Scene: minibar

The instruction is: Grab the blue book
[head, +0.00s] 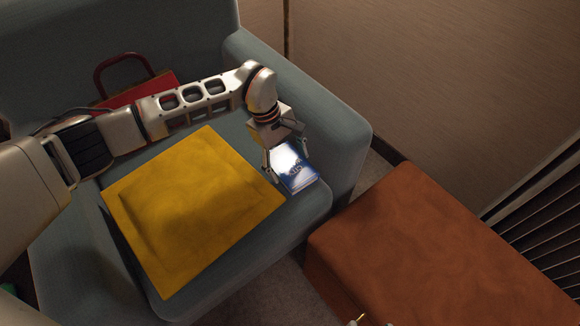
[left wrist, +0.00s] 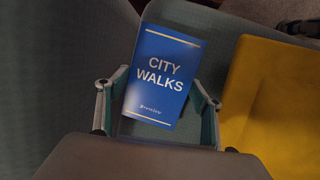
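The blue book (head: 301,178) lies on the seat of the blue-grey armchair (head: 300,207), near its right front corner. Its cover reads "CITY WALKS" in the left wrist view (left wrist: 162,72). My left gripper (head: 290,170) is over the book, pointing down. In the left wrist view its two fingers (left wrist: 160,112) are spread apart, one on each side of the book's lower part. A narrow gap shows on the right side; I cannot tell whether the left finger touches. The gripper's body hides the near end of the fingers. My right gripper is not clearly visible.
A yellow cushion (head: 190,210) lies on the seat just left of the book. A red bag (head: 135,90) stands at the chair's back. The chair's right armrest (head: 320,105) rises beside the gripper. An orange-brown ottoman (head: 430,250) stands front right.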

